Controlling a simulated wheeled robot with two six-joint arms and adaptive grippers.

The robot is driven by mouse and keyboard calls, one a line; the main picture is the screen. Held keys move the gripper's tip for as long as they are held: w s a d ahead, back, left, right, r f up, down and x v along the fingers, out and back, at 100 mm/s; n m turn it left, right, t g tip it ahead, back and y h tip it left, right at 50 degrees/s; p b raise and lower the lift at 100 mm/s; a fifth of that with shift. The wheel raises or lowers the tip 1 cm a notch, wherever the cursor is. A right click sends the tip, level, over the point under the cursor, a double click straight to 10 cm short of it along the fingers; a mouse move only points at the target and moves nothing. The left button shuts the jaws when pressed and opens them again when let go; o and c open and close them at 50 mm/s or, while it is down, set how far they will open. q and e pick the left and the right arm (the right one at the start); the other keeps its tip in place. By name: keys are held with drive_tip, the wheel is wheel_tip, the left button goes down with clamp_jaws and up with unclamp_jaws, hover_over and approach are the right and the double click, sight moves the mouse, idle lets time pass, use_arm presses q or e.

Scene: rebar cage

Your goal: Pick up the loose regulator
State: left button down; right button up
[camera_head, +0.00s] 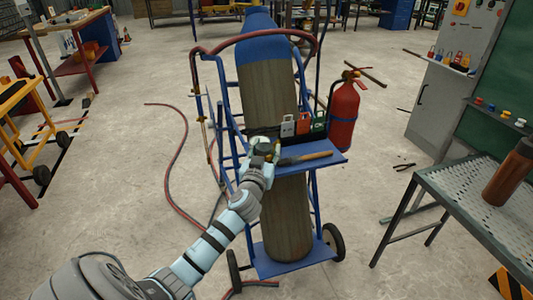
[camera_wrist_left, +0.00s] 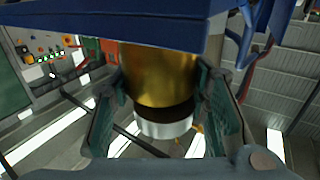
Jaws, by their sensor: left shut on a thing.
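My left gripper (camera_head: 262,150) is at the left end of the blue trolley shelf (camera_head: 325,161), in front of the gas cylinder. In the left wrist view, its two greenish fingers (camera_wrist_left: 165,112) stand on either side of a brass-coloured round body with a dark band and silver end, which I take for the loose regulator (camera_wrist_left: 160,72). The gripper is shut on it. The blue shelf edge (camera_wrist_left: 120,22) crosses the top of that view, very close to it. In the head view the gripper mostly hides the regulator. My right gripper is not in view.
A tall blue-and-grey gas cylinder (camera_head: 269,95) stands in the trolley. Small tags (camera_head: 303,123) and a wooden-handled tool (camera_head: 305,158) are on the shelf. A red extinguisher (camera_head: 344,115) hangs at right. A red hose (camera_head: 180,150) lies at left; a perforated table (camera_head: 470,200) stands right.

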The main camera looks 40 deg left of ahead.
use_arm(q)
wheel_tip(320, 180, up, 19)
drive_tip(key=p, duration=0.7)
drive_tip(key=shift+f, duration=0.15)
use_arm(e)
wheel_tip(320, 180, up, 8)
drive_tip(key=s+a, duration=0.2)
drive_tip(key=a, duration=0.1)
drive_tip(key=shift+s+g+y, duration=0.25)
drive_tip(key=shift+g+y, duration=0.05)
